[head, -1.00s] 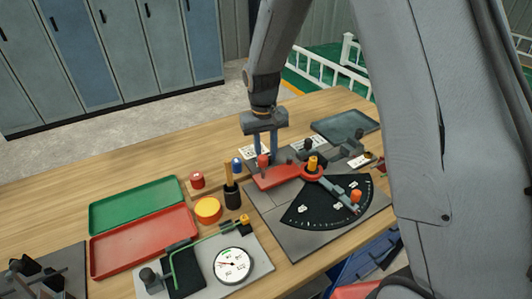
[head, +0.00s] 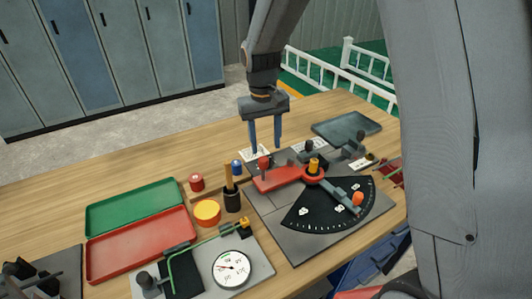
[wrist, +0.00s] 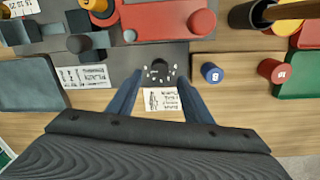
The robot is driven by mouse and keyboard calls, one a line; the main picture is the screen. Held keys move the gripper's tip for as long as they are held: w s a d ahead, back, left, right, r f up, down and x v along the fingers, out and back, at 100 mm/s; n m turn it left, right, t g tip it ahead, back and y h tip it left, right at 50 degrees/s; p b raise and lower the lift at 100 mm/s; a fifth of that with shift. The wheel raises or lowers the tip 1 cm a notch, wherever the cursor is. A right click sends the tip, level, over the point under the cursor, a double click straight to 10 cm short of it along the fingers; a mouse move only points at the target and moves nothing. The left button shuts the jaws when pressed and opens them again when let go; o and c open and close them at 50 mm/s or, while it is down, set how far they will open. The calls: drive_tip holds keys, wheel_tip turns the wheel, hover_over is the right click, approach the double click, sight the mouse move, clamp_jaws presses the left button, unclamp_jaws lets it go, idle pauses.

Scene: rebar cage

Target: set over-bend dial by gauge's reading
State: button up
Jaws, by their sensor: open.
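The gauge (head: 232,267) is a round white face with a red needle pointing to the upper left; its figures are too small to read. A green bent rod (head: 190,250) lies on the plate beside it. In the wrist view a small dark dial (wrist: 158,72) with white marks around it sits on a grey plate, between and a little beyond my fingertips. My gripper (head: 265,149) is open and empty above the rear of the bender's plate, its two blue fingers pointing down; it also shows in the wrist view (wrist: 160,80). The dial's setting is not legible.
The bender has a red lever (head: 282,179) with a red knob and a black angle sector (head: 325,208). Red (head: 140,246) and green (head: 135,207) trays lie left. A black cup (head: 232,202), an orange disc (head: 207,212) and a grey tray (head: 346,127) stand nearby.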

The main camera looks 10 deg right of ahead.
drive_tip(key=shift+a+r, duration=0.1)
drive_tip(key=shift+r, duration=1.25)
drive_tip(key=shift+m, duration=0.6)
drive_tip(key=s+d, duration=0.2)
drive_tip(key=s, duration=0.1)
drive_tip(key=s+d, duration=0.5)
drive_tip(key=s, duration=0.1)
drive_tip(key=shift+s+d+f, duration=0.15)
drive_tip(key=shift+s+d, duration=0.05)
drive_tip(key=s+d+f+m+t, duration=0.1)
drive_tip(key=s+d, duration=0.3)
drive_tip(key=s, duration=0.6)
drive_tip(key=shift+s+d+f+y, duration=0.25)
drive_tip(key=shift+d+f+y, duration=0.05)
drive_tip(key=shift+f, duration=0.05)
